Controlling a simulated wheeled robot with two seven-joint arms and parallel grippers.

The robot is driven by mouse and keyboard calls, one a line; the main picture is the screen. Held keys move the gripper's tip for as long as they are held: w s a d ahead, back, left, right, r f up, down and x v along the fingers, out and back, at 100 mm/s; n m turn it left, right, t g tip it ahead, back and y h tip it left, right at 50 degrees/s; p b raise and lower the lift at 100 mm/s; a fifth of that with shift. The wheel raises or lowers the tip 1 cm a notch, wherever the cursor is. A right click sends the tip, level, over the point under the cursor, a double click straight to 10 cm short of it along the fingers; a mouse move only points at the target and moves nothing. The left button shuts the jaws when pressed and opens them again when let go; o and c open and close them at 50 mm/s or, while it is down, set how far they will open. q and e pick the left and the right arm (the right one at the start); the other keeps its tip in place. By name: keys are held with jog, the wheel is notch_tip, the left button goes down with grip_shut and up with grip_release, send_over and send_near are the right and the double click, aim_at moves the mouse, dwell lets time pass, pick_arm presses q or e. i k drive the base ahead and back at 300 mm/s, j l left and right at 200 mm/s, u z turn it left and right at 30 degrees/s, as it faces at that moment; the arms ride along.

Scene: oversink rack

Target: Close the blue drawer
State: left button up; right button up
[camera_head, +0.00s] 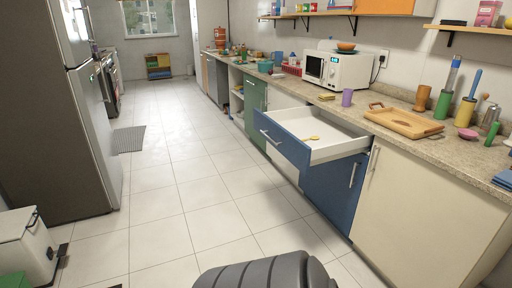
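The blue drawer (281,146) stands pulled out from the counter on the right side of the head view. Its white inside (325,127) shows from above, and a small yellow spoon-like thing (314,138) lies in it. A silver bar handle (268,136) is on its blue front. The blue cabinet (334,187) with an upright handle is below it. Neither of my grippers is in view.
A wide tiled floor (190,190) is clear left of the drawer. A grey fridge (60,110) and a white bin (25,245) stand at the left. The countertop (375,100) holds a microwave (337,70), a wooden tray (404,121) and a purple cup (347,97).

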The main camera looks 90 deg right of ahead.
aim_at(284, 130)
jog(key=z, duration=0.45)
jog(key=j+z, duration=0.1)
jog(key=z, duration=0.75)
jog(key=j+z, duration=0.1)
jog(key=z, duration=0.35)
jog(key=j+z, duration=0.1)
jog(key=z, duration=0.8)
jog(key=j+z, duration=0.15)
jog(key=z, duration=0.25)
